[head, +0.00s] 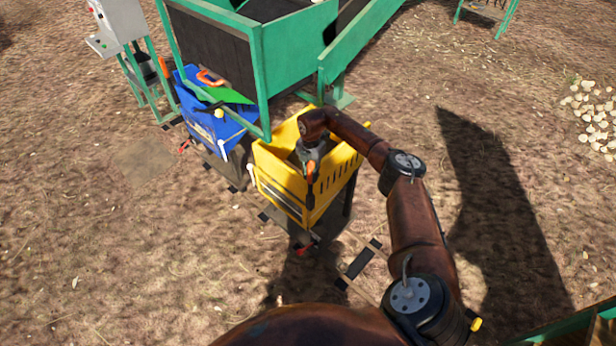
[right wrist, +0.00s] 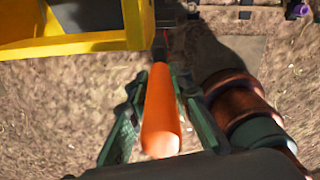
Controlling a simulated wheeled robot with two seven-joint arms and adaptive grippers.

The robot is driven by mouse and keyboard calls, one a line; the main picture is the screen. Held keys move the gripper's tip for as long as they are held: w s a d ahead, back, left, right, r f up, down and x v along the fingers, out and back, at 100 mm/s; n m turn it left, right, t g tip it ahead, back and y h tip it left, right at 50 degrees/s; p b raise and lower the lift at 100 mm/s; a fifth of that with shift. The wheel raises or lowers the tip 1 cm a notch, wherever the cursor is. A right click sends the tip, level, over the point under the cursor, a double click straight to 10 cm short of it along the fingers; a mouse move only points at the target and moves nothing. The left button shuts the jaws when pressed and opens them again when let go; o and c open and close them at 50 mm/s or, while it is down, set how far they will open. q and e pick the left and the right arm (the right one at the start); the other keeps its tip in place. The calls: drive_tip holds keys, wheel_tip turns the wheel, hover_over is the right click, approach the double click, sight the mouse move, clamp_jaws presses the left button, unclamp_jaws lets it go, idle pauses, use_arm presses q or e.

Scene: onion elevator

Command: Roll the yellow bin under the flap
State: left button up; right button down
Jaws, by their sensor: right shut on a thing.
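The yellow bin (head: 282,191) is a slotted crate in the middle of the head view, standing on a dark wheeled base beside the green machine. Its yellow wall also shows at the upper left of the right wrist view (right wrist: 75,42). My right gripper (head: 311,180) is at the bin in the head view. In the right wrist view its fingers (right wrist: 158,115) are closed around an orange handle (right wrist: 160,112). A bright green flap (head: 226,95) with an orange grip hangs above the blue bin (head: 212,128), to the left of the yellow bin. My left gripper is out of view.
The green machine frame (head: 258,80) stands behind both bins, its post close to the yellow bin. A grey control box (head: 122,20) is at the upper left. Pale onions (head: 592,115) lie at the far right. The ground at lower left is open.

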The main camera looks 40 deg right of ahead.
drive_tip(key=shift+w+d+r, duration=0.1)
drive_tip(key=shift+w+r, duration=0.1)
drive_tip(key=shift+w, duration=0.05)
drive_tip(key=c, duration=1.7)
unclamp_jaws()
drive_tip(key=shift+w+f, duration=0.1)
drive_tip(key=shift+f, duration=0.05)
drive_tip(key=shift+c, duration=0.2)
wheel_tip(320, 180, up, 12)
drive_tip(key=shift+r, duration=0.1)
